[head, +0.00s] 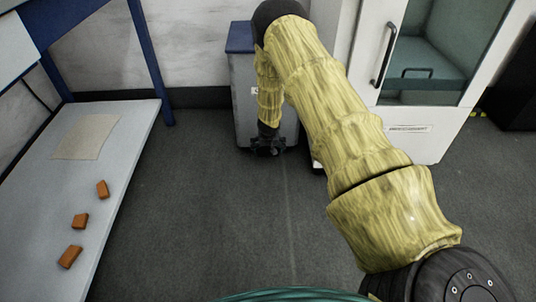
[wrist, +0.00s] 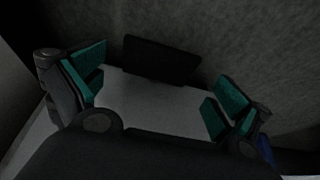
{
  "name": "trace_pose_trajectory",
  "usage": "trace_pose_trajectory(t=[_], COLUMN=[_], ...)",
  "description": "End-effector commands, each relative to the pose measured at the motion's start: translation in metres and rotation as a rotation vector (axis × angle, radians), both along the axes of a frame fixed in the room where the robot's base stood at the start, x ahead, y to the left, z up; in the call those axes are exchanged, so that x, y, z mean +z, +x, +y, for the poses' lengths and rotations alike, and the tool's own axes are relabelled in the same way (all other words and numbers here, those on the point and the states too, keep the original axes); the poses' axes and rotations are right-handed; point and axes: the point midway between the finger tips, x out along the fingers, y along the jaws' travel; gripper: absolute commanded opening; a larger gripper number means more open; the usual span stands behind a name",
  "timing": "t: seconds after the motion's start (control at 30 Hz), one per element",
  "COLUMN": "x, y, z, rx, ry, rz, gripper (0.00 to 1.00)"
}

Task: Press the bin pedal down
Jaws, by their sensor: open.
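The bin (head: 243,95) is a grey box with a blue lid (head: 240,37), standing against the back wall in the head view. My arm covers much of its front. My gripper (head: 267,145) hangs down low at the bin's front, close to the floor, and hides the pedal there. In the wrist view my gripper (wrist: 158,88) is open, its teal-padded fingers wide apart with nothing between them. A dark flat plate, apparently the pedal (wrist: 162,58), shows beyond the fingers at the edge of the light grey bin face (wrist: 150,105). I cannot tell whether the gripper touches it.
A white cabinet (head: 408,145) with a glass door stands right of the bin, close to my arm. At the left, a bench shelf (head: 120,140) holds orange-brown blocks (head: 80,221) and a beige sheet (head: 87,137). The floor (head: 215,210) between is clear.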

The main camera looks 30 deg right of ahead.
Motion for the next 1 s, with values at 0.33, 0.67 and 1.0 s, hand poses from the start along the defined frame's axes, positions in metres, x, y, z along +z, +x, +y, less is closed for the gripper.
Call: trace_pose_trajectory(t=[0.33, 0.67, 1.0], x=[-0.028, -0.029, -0.028], y=[0.01, 0.01, 0.01], z=[-0.006, -0.007, -0.006], rx=[0.0, 0.0, 0.0], ry=[-0.001, 0.0, 0.0], rz=[-0.001, 0.0, 0.0], gripper=[1.0, 0.96, 0.46])
